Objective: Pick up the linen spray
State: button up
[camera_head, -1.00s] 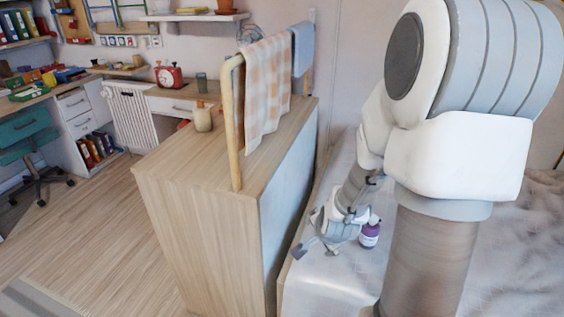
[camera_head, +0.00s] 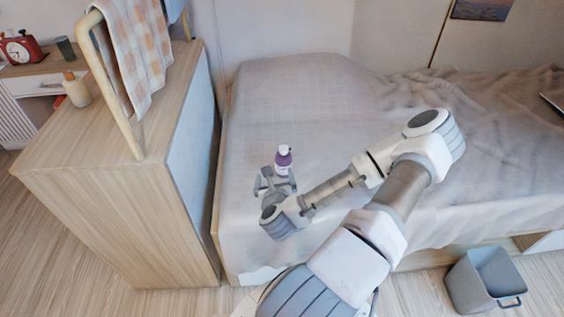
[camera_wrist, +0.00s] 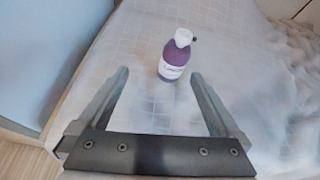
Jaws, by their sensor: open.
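The linen spray is a small purple bottle (camera_head: 283,162) with a white cap and a white label. It stands upright on the bed (camera_head: 290,90), near the bed's left end in the head view. In the wrist view the spray (camera_wrist: 173,58) stands just beyond the fingertips, in line with the gap between them and a little right of its middle. My gripper (camera_head: 273,176) is open and empty, and its fingers (camera_wrist: 158,74) are apart from each other. In the head view it is right by the bottle, and I cannot tell whether it touches.
A wooden cabinet (camera_head: 110,185) with a rail and a checked cloth (camera_head: 137,50) stands left of the bed. A grey bin (camera_head: 484,280) is on the floor at lower right. A rumpled blanket (camera_head: 490,110) covers the right part of the bed. The sheet around the bottle is clear.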

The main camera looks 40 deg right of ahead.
aim_at(283, 160)
jog(key=w+d+f+m+b, duration=0.1)
jog(key=w+d, duration=0.1)
jog(key=d, duration=0.1)
jog(key=w+d+f+b, duration=0.1)
jog(key=w+d, duration=0.1)
jog(key=d, duration=0.1)
jog(key=w+d+f+m+h+b, duration=0.1)
jog(key=w+d+f, duration=0.1)
jog(key=d, duration=0.1)
jog(key=shift+w+d+m+g, duration=0.2)
jog(key=shift+d+m+g, duration=0.1)
jog(key=b+x, duration=0.1)
jog(key=x, duration=0.1)
jog(key=b+x, duration=0.1)
jog(key=x, duration=0.1)
jog(key=shift+d+f, duration=0.25)
jog(key=shift+f, duration=0.25)
jog(key=shift+w+d, duration=0.25)
jog(key=c, duration=1.5)
